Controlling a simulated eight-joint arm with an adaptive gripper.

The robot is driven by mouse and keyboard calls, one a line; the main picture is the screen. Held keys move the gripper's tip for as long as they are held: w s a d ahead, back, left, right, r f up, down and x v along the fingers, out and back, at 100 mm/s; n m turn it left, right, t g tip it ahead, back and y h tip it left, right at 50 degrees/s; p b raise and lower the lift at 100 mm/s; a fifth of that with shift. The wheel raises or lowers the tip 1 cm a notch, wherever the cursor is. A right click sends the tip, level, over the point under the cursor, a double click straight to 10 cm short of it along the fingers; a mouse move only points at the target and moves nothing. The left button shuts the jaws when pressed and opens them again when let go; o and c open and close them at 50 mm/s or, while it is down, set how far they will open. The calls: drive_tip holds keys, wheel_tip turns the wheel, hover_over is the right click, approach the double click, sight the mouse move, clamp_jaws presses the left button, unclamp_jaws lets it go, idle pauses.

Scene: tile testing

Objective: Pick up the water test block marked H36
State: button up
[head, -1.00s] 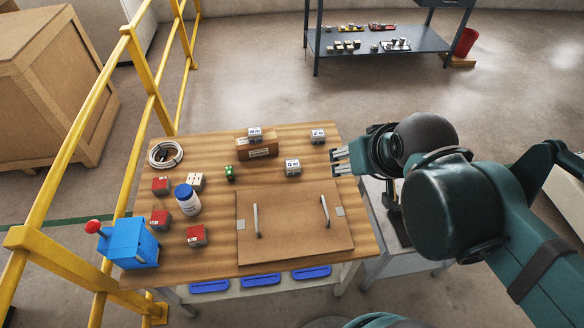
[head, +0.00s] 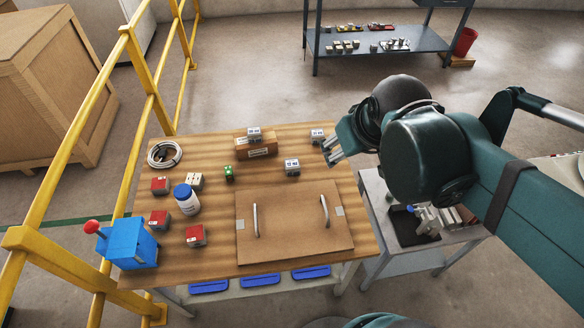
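Three grey-white blocks with dark markings are on the wooden table: one on top of a brown box (head: 254,134), one at the far right corner (head: 317,135), and one near the middle (head: 292,167). The markings are too small for me to read, so I cannot tell which is H36. My gripper (head: 331,151) is above the table's right edge, close to the corner block and right of the middle block. Its fingers look apart, with nothing visible between them.
A handled board (head: 290,225) lies in front. A yellow railing (head: 150,85) runs along the left.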

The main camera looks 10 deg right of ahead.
drive_tip(key=w+a+f+n+g, duration=0.2)
drive_tip(key=w+f+n, duration=0.15)
drive_tip(key=w, duration=0.55)
drive_tip(key=n+g+h+b, duration=0.3)
drive_tip(key=n+g+h, duration=0.1)
drive_tip(key=n, duration=0.8)
hover_over(292, 163)
drive_tip(key=a, duration=0.2)
drive_tip(key=f, duration=2.6)
drive_tip(key=shift+s+a+f, duration=0.15)
drive_tip(key=shift+s+a, duration=0.05)
drive_tip(key=shift+w+a+f, duration=0.1)
drive_tip(key=shift+a+f, duration=0.1)
drive_tip(key=shift+f, duration=0.45)
drive_tip(key=shift+x, duration=1.3)
